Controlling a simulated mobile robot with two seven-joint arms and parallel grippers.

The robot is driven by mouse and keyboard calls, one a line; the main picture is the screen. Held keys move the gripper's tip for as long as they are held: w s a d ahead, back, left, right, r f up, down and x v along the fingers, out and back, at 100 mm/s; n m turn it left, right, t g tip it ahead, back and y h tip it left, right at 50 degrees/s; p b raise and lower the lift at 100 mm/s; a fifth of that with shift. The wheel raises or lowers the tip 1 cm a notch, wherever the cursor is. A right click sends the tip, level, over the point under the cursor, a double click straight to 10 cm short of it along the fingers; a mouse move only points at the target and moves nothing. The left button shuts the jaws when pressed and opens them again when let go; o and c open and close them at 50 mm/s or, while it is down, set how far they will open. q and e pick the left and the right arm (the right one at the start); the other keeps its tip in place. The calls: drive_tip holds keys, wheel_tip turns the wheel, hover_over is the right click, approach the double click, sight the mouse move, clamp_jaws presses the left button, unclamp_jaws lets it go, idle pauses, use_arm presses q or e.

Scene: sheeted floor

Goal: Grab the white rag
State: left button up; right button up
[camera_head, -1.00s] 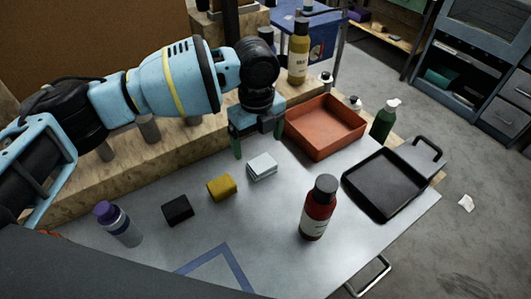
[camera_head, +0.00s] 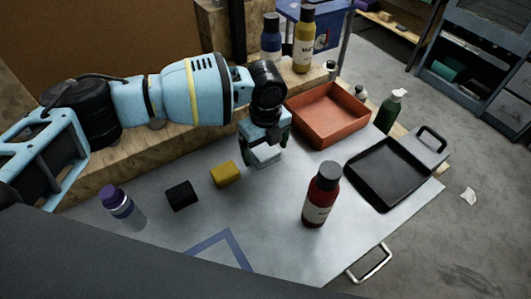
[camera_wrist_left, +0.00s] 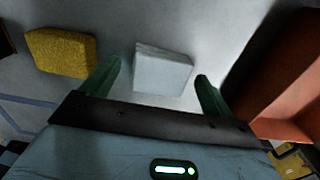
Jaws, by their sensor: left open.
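The white rag (camera_head: 265,157) is a small folded block lying on the grey sheeted surface, partly hidden by my left gripper in the head view. In the left wrist view the white rag (camera_wrist_left: 162,70) lies ahead between the two green fingertips, closer to the left one. My left gripper (camera_head: 265,155) is open and above the rag, with its fingers on either side; it also shows in the left wrist view (camera_wrist_left: 158,80). I cannot tell how far the fingertips are above the surface. My right gripper is not in view.
A yellow sponge (camera_head: 225,173) and a black block (camera_head: 181,195) lie left of the rag. An orange tray (camera_head: 325,142) is close on the right. A red bottle (camera_head: 320,196), a black pan (camera_head: 385,176) and a purple-capped bottle (camera_head: 117,203) stand around. The front middle is clear.

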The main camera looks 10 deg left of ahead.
sight(265, 150)
use_arm(q)
drive_tip(key=shift+f, duration=0.15)
drive_tip(key=c, duration=1.1)
wheel_tip(265, 150, up, 10)
drive_tip(key=shift+r, duration=0.1)
